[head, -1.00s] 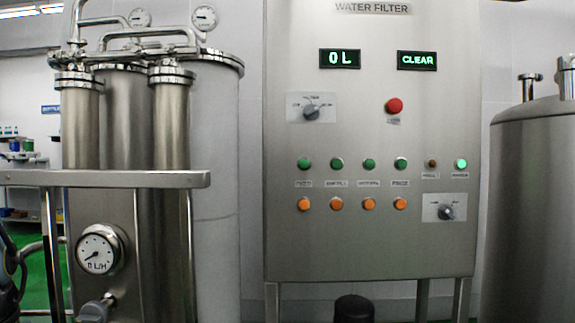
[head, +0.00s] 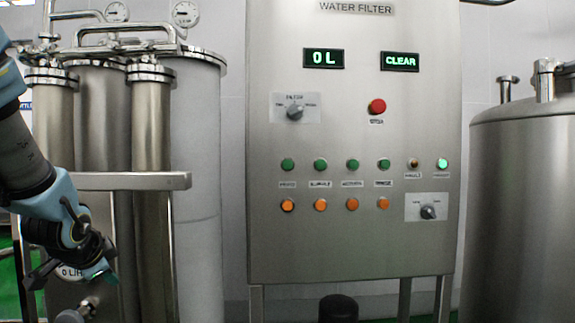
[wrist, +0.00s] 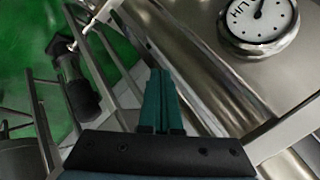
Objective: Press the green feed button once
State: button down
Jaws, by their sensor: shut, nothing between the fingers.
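The water filter panel (head: 410,250) stands upright at the centre of the head view. Its upper button row has several green buttons, with the leftmost (head: 288,165) above a small label. The labels are too small to read surely, so I cannot tell which one is feed. My gripper (head: 104,276) is low at the left of the head view, in front of the filter columns, well away from the panel and touching no button. In the wrist view its teal fingers (wrist: 159,80) are together and empty. No button shows in the wrist view.
Below are several orange buttons (head: 320,205); a red button (head: 377,106) sits above. Displays read "0 L" (head: 324,58) and "CLEAR" (head: 400,61). A rail (head: 150,181) and a round gauge (wrist: 258,22) are near my gripper. A steel tank (head: 520,200) stands at right.

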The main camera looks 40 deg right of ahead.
jog(key=d+r+m+h, duration=0.4)
jog(key=d+r+m, duration=0.2)
jog(key=d, duration=0.5)
jog(key=m+g+h, duration=0.2)
jog(key=m+h, duration=0.5)
jog(key=m, duration=0.6)
send_near(284, 165)
jog(key=w+a+f, duration=0.2)
jog(key=a+f, duration=0.4)
jog(key=f, duration=0.1)
jog(key=s+d+r+m+g+h, duration=0.3)
jog(key=s+d+r+m+g, duration=0.1)
jog(key=s+d+r+m, duration=0.2)
jog(key=s+d+m, duration=0.1)
jog(key=s, duration=0.1)
jog(key=shift+s+p, duration=0.3)
jog(key=shift+p, duration=0.1)
jog(key=w+d+p, duration=0.4)
jog(key=w, duration=0.1)
jog(key=shift+w+d+p, duration=0.25)
jog(key=shift+w+p, duration=0.05)
jog(key=shift+w, duration=0.05)
jog(key=shift+w+d, duration=0.5)
jog(key=shift+w, duration=0.1)
